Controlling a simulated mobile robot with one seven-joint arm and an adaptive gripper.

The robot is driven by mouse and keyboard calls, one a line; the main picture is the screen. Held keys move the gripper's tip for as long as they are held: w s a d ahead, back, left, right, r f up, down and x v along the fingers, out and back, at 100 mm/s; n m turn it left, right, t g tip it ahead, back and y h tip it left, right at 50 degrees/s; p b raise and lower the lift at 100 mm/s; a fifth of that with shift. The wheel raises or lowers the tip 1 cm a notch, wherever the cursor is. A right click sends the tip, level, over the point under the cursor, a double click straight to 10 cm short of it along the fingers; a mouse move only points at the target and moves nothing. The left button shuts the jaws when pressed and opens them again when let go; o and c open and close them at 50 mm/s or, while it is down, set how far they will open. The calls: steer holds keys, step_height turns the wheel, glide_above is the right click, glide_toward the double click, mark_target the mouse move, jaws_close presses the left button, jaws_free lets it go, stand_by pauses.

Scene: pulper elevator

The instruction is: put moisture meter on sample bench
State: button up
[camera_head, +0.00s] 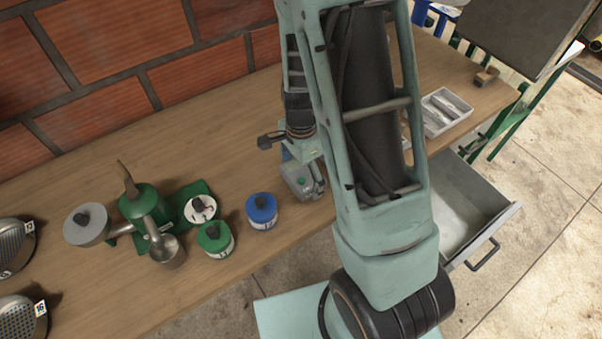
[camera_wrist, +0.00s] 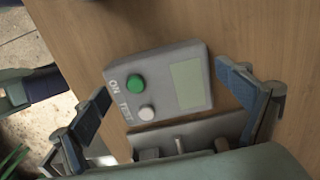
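The moisture meter (camera_head: 299,182) is a grey box with a green button, at the front edge of the wooden bench (camera_head: 165,142) in the head view. In the wrist view the meter (camera_wrist: 187,83) shows its green ON button, a white TEST button and a pale display. My gripper (camera_wrist: 168,98) is open, with one blue-padded finger on each side of the meter. Gaps show between the pads and the meter's sides. In the head view my gripper (camera_head: 301,158) is just above and behind the meter, partly hidden by my arm.
Blue-lidded (camera_head: 262,208) and green-lidded (camera_head: 215,236) jars stand left of the meter, near a green grinder-like device (camera_head: 143,207). A grey divided tray (camera_head: 443,112) lies at the right. An open drawer (camera_head: 470,207) juts out below the bench. Bare wood lies behind the jars.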

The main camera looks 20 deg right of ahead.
mark_target(301, 173)
step_height(301, 173, up, 12)
steer(key=p, duration=0.2)
steer(key=shift+r, duration=0.15)
stand_by(0.5)
steer(key=shift+w, duration=0.1)
